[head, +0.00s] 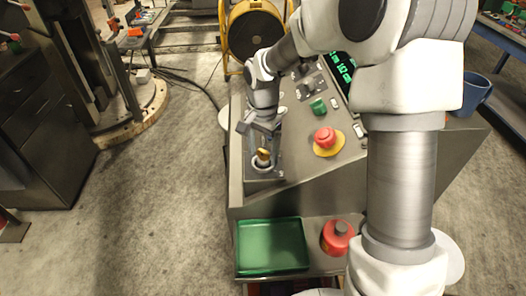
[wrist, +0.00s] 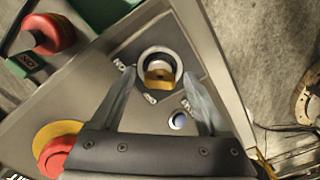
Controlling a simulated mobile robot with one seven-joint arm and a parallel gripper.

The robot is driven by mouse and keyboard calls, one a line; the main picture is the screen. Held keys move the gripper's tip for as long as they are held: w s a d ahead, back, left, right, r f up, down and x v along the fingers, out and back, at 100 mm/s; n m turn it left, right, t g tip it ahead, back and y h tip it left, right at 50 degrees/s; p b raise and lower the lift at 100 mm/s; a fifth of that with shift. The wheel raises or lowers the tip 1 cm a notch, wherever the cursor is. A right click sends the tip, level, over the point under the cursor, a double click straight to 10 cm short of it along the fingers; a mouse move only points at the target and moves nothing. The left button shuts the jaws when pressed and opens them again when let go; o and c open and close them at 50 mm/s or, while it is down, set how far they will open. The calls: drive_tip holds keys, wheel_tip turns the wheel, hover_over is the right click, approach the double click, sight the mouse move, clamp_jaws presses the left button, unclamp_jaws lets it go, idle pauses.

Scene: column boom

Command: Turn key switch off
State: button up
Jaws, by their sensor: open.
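The key switch (wrist: 159,64) is a round silver collar with a brass key (wrist: 160,76) in it, on the grey panel's corner. Labels around it read ON and OFF, though the lettering is partly hard to read. My gripper (wrist: 160,95) is open, with one finger on each side below the switch in the wrist view, apart from the key. In the head view the key switch (head: 262,163) sits at the panel's lower left, with my gripper (head: 262,135) just above it. Whether a finger touches the key there is unclear.
A red emergency button (head: 325,136) on a yellow base and a green switch (head: 318,106) sit on the console. A green tray (head: 271,246) and a red round object (head: 338,236) are in front. A blue bucket (head: 471,92) stands right.

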drive_tip(key=shift+f, duration=0.15)
clamp_jaws()
idle(0.4)
